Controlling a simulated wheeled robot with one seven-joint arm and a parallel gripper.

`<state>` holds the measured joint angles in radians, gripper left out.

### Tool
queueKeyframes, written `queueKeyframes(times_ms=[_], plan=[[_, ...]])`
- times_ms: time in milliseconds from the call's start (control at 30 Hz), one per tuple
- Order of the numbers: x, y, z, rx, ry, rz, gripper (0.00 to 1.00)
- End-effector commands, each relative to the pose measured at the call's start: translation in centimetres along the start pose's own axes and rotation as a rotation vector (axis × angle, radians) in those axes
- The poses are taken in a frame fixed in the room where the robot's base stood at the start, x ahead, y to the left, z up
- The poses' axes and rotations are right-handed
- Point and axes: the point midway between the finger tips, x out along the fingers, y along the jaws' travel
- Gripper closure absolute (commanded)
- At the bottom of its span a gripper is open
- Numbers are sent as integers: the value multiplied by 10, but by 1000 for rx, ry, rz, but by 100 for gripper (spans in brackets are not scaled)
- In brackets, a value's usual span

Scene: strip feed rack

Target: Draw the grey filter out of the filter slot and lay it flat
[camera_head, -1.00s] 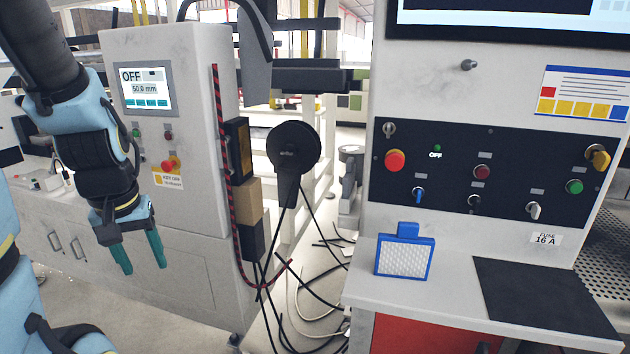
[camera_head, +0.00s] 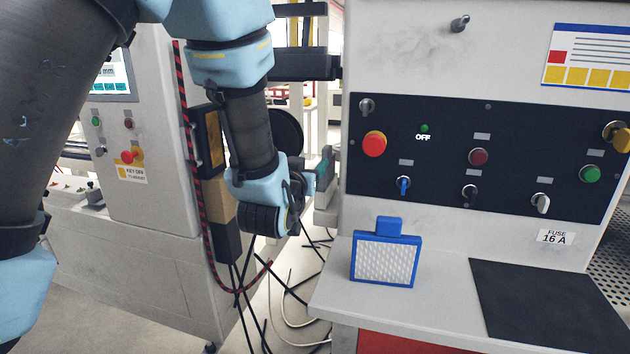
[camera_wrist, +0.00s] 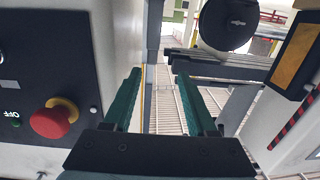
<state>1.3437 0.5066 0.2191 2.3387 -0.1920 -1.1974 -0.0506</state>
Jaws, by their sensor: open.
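A blue-framed filter with a whitish mesh face and a blue tab on top (camera_head: 385,262) stands upright on the light shelf in the head view. I see no separate grey filter and cannot make out a filter slot in either view. My gripper (camera_head: 323,168) is left of the control panel, above and left of the blue-framed filter and apart from it. In the wrist view my gripper (camera_wrist: 156,76) has its two teal fingers spread with nothing between them. My arm partly hides its fingers in the head view.
A dark mat (camera_head: 545,308) lies bare on the shelf right of the blue-framed filter. The panel's red emergency button (camera_head: 374,143) is near my gripper and shows in the wrist view (camera_wrist: 53,118). Black cables (camera_head: 262,318) lie on the floor left of the shelf.

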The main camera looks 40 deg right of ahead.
Motion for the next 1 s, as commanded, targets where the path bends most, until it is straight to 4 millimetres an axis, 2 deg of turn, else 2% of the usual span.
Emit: queueKeyframes(times_ms=[33, 167, 400, 667, 1000], plan=[[0, 12, 0, 3, 23, 19, 43], [6, 23, -6, 6, 54, 36, 43], [43, 23, -10, 6, 55, 34, 43], [62, 22, -11, 6, 53, 35, 43], [105, 19, -12, 6, 52, 34, 43]])
